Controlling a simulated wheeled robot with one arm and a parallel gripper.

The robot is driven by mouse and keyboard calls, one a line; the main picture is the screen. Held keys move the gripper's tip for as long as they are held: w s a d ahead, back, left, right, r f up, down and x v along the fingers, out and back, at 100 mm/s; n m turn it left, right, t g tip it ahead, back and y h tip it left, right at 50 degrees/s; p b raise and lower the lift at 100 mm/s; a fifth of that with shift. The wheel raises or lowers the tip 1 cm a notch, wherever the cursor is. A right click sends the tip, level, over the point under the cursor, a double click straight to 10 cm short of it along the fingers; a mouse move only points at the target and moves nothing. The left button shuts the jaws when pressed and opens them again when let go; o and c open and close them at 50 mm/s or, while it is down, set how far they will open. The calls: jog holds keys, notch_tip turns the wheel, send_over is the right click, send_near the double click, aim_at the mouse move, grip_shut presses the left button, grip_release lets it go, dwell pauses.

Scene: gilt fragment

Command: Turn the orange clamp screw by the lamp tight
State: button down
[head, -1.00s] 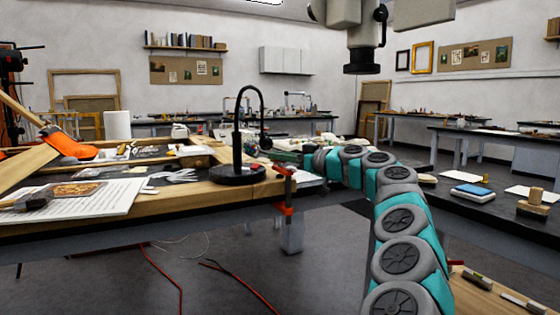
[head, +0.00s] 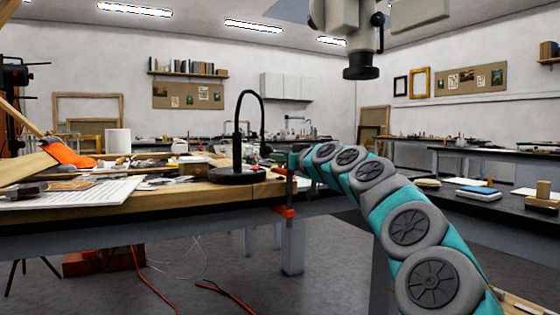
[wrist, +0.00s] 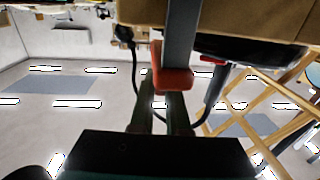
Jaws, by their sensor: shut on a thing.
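A black gooseneck lamp (head: 238,150) stands on its round base at the right end of the wooden worktable. Just right of it a clamp with a dark bar grips the table edge; its orange lower part (head: 286,212) hangs below the top. My gripper (head: 293,160) is at the clamp's upper end, small and partly hidden by my arm. In the wrist view, which is upside down, the two dark fingers (wrist: 160,110) reach to an orange clamp piece (wrist: 172,80) on the grey bar (wrist: 184,35). The fingers are shut on the orange screw; their tips are partly hidden.
The worktable (head: 130,197) holds a paper sheet (head: 70,194), tools and an orange-and-wood piece (head: 66,154) to the left. Another bench (head: 430,192) stands at right. Red cables (head: 150,280) lie on the floor. Open floor lies between the benches.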

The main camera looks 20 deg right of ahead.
jog(key=c, duration=0.9)
grip_release()
jog(key=shift+s, duration=0.1)
jog(key=s, duration=0.7)
jog(key=shift+s+d, duration=0.3)
jog(key=shift+d, duration=0.15)
jog(key=shift+a, duration=0.1)
